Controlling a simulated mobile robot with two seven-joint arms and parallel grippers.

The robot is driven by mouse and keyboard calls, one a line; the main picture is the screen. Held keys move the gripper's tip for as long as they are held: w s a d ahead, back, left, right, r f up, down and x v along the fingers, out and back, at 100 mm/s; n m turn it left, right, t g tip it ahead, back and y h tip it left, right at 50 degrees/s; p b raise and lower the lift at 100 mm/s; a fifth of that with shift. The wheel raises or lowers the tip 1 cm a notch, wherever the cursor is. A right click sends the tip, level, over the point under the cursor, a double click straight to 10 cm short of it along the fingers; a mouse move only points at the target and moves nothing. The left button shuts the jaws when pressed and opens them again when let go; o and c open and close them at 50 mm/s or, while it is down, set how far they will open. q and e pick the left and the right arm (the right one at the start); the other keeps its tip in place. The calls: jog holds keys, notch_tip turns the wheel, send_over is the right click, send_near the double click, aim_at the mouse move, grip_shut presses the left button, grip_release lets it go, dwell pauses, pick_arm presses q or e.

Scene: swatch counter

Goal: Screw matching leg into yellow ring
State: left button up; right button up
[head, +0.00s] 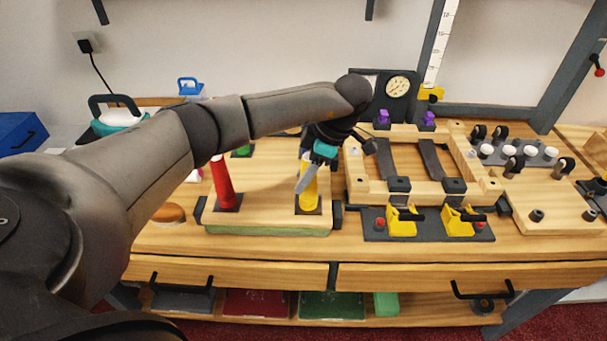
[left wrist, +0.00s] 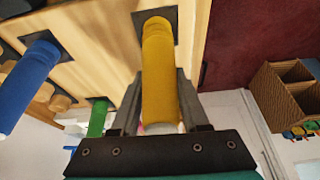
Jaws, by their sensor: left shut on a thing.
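A yellow leg (head: 309,192) stands upright at the front right corner of a wooden board (head: 265,212), over a dark square plate. My left gripper (head: 304,181) is around it and shut on it. In the left wrist view the yellow leg (left wrist: 161,85) runs between the two fingers (left wrist: 160,110), with its base at the dark plate. A faint seam shows near that base, but I cannot tell ring from leg there. A red leg (head: 222,184) stands at the board's front left corner. A green leg (left wrist: 97,118) and a blue leg (left wrist: 28,82) stand at other corners. My right gripper is out of view.
A wooden frame jig (head: 358,180) with dark bars and yellow clamps (head: 402,220) stands close to the board's right. A round wooden knob (head: 169,213) lies to its left. A dial gauge (head: 397,87) stands at the back. The counter's front strip is clear.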

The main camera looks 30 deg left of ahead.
pick_arm(q)
grip_shut()
jog(key=m+t, duration=0.1)
jog(key=m, duration=0.2)
jog(key=shift+w, duration=0.15)
jog(key=m+t, duration=0.1)
jog(key=m, duration=0.2)
jog(key=shift+w, duration=0.15)
jog(key=m+t, duration=0.2)
jog(key=m, duration=0.2)
jog(key=shift+w, duration=0.2)
jog(key=m, duration=0.2)
jog(key=m+t+h+b, duration=0.1)
jog(key=m, duration=0.2)
jog(key=shift+w+d, duration=0.2)
jog(key=o, duration=0.6)
grip_release()
jog(key=shift+t, duration=0.3)
